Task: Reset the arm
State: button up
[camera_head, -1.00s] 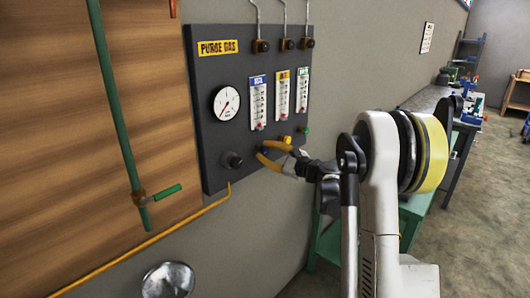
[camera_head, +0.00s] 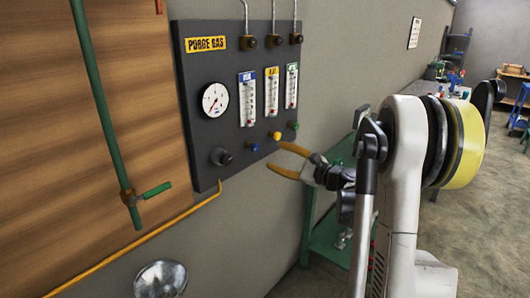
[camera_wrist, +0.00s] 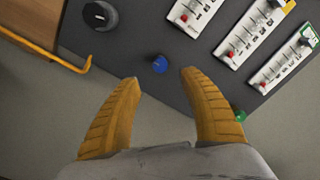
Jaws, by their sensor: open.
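My gripper (camera_head: 285,160) has two yellow-orange fingers spread apart with nothing between them. It sits in front of the lower right of the dark purge gas panel (camera_head: 190,110), apart from it. In the wrist view my gripper (camera_wrist: 160,82) points at the panel's lower edge. A blue knob (camera_wrist: 160,64) shows just beyond the gap between the fingertips. A yellow knob (camera_head: 276,135) and a green knob (camera_head: 294,125) are on the panel above the gripper in the head view. My arm reaches in from the right.
A black knob (camera_head: 221,156), a round gauge (camera_head: 215,100) and three flowmeters (camera_head: 271,92) are on the panel. A green pipe with a valve handle (camera_head: 156,190) runs down the left wall. A green bench (camera_head: 325,235) stands behind my arm. Floor is open at right.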

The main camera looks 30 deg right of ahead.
jog(key=shift+v, duration=1)
jog(key=shift+a, duration=0.1)
jog(key=s+a+n+g, duration=0.4)
jog(key=a+n, duration=0.1)
jog(key=a, duration=0.5)
jog(key=s+a+n+g, duration=0.3)
jog(key=s+a+n, duration=0.15)
jog(key=a, duration=0.65)
jog(key=s+a+f+n+g+h, duration=0.1)
jog(key=s+a+f+n+h, duration=0.1)
jog(key=s+n, duration=0.5)
jog(key=s+a+f+n+g+h, duration=0.1)
jog(key=s+n, duration=0.5)
jog(key=s, duration=0.6)
notch_tip(320, 180, down, 3)
jog(key=a+h, duration=0.1)
jog(key=h, duration=0.2)
jog(key=shift+a+r+n+g, duration=0.15)
jog(key=shift+a+n+g, duration=0.05)
jog(key=shift+n+g, duration=0.2)
